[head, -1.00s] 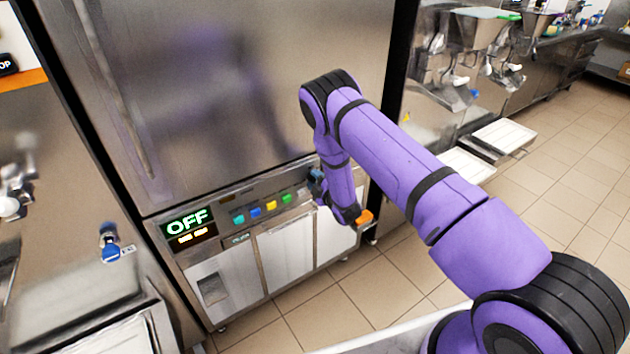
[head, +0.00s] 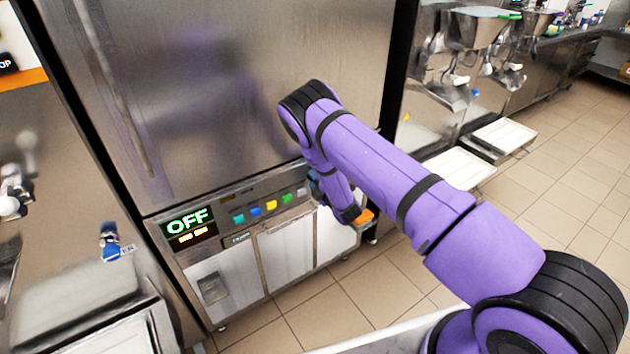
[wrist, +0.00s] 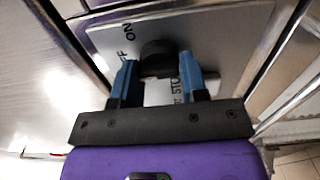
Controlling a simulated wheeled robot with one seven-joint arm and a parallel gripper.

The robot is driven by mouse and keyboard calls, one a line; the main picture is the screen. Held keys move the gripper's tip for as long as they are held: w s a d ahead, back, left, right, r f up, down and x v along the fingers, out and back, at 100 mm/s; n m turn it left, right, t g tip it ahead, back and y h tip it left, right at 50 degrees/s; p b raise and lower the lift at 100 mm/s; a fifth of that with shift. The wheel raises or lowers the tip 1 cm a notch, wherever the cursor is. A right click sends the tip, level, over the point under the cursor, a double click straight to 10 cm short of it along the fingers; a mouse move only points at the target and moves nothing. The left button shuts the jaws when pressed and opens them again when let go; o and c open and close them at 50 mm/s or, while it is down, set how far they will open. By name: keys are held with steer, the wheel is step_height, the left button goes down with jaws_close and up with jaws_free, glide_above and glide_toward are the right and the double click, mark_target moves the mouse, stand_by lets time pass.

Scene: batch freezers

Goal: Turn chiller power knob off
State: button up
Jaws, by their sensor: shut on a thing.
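The chiller's black round power knob (wrist: 158,52) sits on a metal plate (wrist: 215,28) in the wrist view. Part of an OFF label and an ON label are printed beside it, with partly hidden lettering below. My gripper (wrist: 158,72) has its two blue fingers on either side of the knob and is shut on it. In the head view my gripper (head: 313,180) is at the right end of the chiller's control strip, and my arm hides the knob there. The chiller's display (head: 188,222) reads OFF in green letters.
Several coloured buttons (head: 271,205) line the strip left of my gripper. White lower doors (head: 285,250) stand below. White trays (head: 460,168) and dispensing machines are to the right. Tiled floor (head: 390,285) is open in front.

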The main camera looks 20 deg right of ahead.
steer(key=shift+f, duration=0.1)
steer(key=o, duration=0.9)
steer(key=shift+s, duration=0.1)
steer(key=v, duration=1)
steer(key=shift+s, duration=0.3)
steer(key=shift+d, duration=0.1)
